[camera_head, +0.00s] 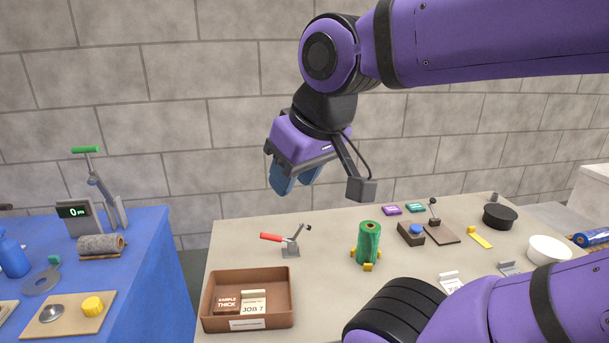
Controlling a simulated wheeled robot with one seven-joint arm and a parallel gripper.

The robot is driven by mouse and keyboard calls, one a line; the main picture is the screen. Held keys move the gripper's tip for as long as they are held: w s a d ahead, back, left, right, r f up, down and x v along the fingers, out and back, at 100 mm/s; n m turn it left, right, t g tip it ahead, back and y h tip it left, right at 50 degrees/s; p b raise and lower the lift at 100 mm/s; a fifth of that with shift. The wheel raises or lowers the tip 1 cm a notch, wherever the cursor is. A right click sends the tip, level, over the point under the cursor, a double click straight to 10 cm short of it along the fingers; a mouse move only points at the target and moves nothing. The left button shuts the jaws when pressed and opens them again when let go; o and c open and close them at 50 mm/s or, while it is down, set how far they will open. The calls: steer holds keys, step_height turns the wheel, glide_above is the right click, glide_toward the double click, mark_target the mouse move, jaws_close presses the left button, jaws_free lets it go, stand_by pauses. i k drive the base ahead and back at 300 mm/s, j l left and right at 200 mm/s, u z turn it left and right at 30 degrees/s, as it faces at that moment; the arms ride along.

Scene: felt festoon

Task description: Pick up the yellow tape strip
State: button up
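A yellow strip (480,237), which looks like the yellow tape strip, lies flat on the right part of the grey table. It has a small pale patch near its upper end. My gripper (293,182) hangs above the table at the upper middle, well to the left of the strip and higher than it. Its blue fingers point down and overlap in this view, so I cannot tell how far apart they are. I see nothing hanging from them.
A green roll (369,242) on a yellow-footed base stands between gripper and strip. A dark block with a blue knob (411,233), a brown board (441,234), a black bowl (499,216) and a white bowl (548,249) surround the strip. A brown tray (283,296) sits front left.

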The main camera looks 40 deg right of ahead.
mark_target(471, 230)
steer(key=j+z, duration=0.15)
steer(key=z, duration=2.05)
steer(key=i+z, duration=0.2)
steer(key=k, duration=0.4)
steer(key=k+l+u, duration=0.1)
steer(key=u, duration=0.5)
steer(key=i+l+u, duration=0.2)
steer(key=l, duration=0.3)
steer(key=i+l+u, duration=0.1)
steer(key=l+u, duration=0.15)
steer(key=l, duration=0.3)
steer(key=l+u, duration=0.2)
steer(key=l, duration=0.35)
steer(key=i+l, duration=0.1)
steer(key=l, duration=0.3)
steer(key=i+l, duration=0.1)
steer(key=l, duration=0.35)
